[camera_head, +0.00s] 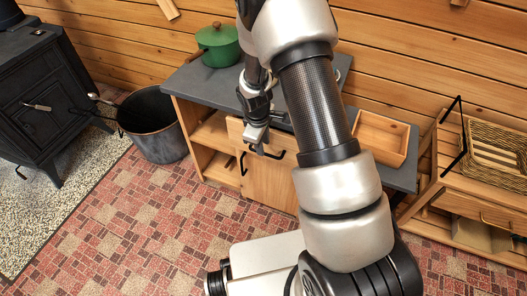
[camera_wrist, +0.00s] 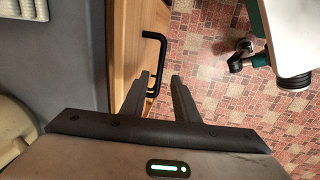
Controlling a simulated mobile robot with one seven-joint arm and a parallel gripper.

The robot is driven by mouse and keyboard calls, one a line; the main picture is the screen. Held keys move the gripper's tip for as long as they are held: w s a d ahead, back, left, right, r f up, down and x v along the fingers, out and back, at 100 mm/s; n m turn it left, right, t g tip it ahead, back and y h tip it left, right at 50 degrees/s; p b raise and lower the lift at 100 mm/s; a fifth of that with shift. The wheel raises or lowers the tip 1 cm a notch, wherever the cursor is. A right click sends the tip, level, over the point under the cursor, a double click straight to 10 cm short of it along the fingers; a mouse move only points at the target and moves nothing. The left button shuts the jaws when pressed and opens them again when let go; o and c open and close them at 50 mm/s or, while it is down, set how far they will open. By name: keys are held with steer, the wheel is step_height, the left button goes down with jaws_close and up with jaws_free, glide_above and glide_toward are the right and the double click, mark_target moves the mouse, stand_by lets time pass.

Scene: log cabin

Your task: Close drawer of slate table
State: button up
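The slate table (camera_head: 196,80) has a grey top over a wooden body with open shelves on its left. The drawer (camera_head: 235,128) is at the front under the top, largely hidden behind my arm; how far it stands out is hard to tell. A black bar handle (camera_head: 276,156) shows beside my gripper (camera_head: 256,146). In the wrist view, my gripper (camera_wrist: 160,82) is open, its two dark fingers apart and empty. A black handle (camera_wrist: 161,50) on a wooden front (camera_wrist: 127,45) lies just beyond the fingertips; contact cannot be told.
A green pot (camera_head: 218,45) and a wooden tray (camera_head: 380,138) stand on the top. A second, upright handle (camera_head: 242,163) is on the front below. A dark tub (camera_head: 155,125) and black stove (camera_head: 40,95) are left; a wooden rack (camera_head: 470,190) is right. The tiled floor (camera_head: 120,220) in front is clear.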

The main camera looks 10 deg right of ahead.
steer(key=f, duration=0.3)
steer(key=shift+w+d+f, duration=0.2)
steer(key=shift+w+f, duration=0.15)
steer(key=shift+f, duration=0.05)
jaws_close()
